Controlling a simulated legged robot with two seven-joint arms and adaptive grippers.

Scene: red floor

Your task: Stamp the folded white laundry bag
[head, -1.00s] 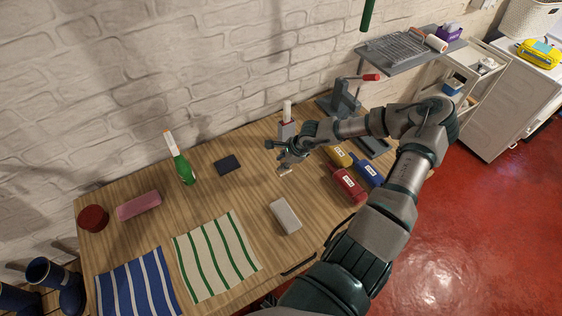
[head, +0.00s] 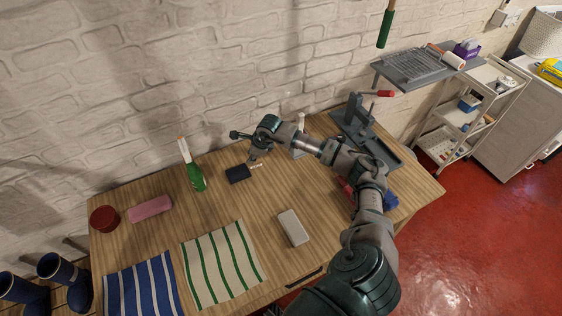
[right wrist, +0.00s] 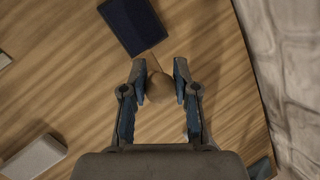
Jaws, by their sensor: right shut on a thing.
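My right gripper (head: 254,157) is shut on a small wooden-handled stamp (right wrist: 158,88), whose rounded top shows between the fingers in the right wrist view. The stamp's face is hidden. A dark flat pad (head: 238,174) lies on the table just left of the gripper; it also shows ahead of the fingers in the right wrist view (right wrist: 133,22). A pale block-like bundle (head: 293,228), possibly the folded white laundry bag, lies nearer the table's front edge, apart from the gripper. My left gripper is not in view.
A pink block (head: 150,208), a dark red round item (head: 104,219) and striped cloths (head: 222,265) lie further left. A grey press (head: 358,125) stands right. Bare wood surrounds the pale bundle.

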